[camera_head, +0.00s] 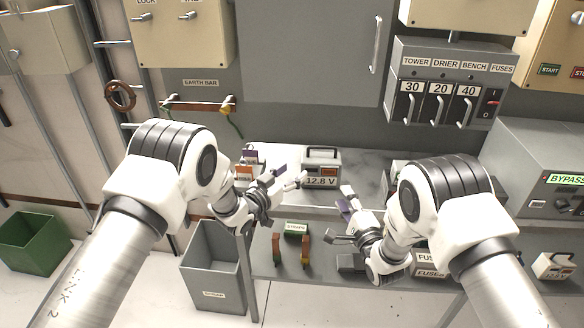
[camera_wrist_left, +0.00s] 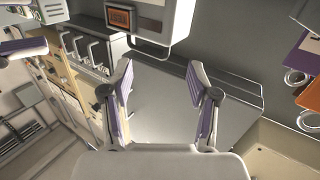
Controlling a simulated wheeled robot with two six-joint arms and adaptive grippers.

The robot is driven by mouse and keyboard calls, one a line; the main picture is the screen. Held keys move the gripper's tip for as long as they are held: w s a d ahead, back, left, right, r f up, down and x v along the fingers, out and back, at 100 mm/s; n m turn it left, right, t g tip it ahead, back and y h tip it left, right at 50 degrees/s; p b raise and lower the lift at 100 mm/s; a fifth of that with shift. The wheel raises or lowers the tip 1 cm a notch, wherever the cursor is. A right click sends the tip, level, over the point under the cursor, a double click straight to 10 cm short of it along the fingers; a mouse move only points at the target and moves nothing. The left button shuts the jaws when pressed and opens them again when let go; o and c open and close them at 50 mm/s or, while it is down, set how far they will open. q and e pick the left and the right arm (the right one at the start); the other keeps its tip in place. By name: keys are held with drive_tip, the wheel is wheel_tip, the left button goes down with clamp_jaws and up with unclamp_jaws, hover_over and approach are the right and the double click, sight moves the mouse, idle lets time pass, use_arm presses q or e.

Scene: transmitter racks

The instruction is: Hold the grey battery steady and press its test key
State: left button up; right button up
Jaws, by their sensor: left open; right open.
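The grey battery (camera_head: 310,156) stands on the grey bench, with a dark carry handle on top and a display reading 12.8 V. In the left wrist view the battery (camera_wrist_left: 176,22) is at the top, cut off by the edge, with an orange panel on it. My right gripper (camera_head: 340,214) is open and empty, in front of the battery to the right.
Purple and orange tags (camera_head: 243,172) stand left of the battery. A switch panel (camera_head: 447,86) with numbered levers hangs at the back right. A BYPASS box (camera_head: 540,165) is at the right. A grey bin (camera_head: 213,272) and green bin (camera_head: 33,243) are at the lower left.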

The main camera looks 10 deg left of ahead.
sight(308, 160)
use_arm(q)
drive_tip(key=shift+m, duration=0.3)
drive_tip(key=x, duration=0.3)
drive_tip(key=r+x, duration=0.1)
drive_tip(key=x, duration=0.2)
drive_tip(key=r+x, duration=0.1)
drive_tip(key=x, duration=0.2)
drive_tip(key=shift+w+a, duration=0.1)
drive_tip(key=shift+a, duration=0.05)
drive_tip(key=shift+c, duration=0.4)
clamp_jaws()
use_arm(e)
clamp_jaws()
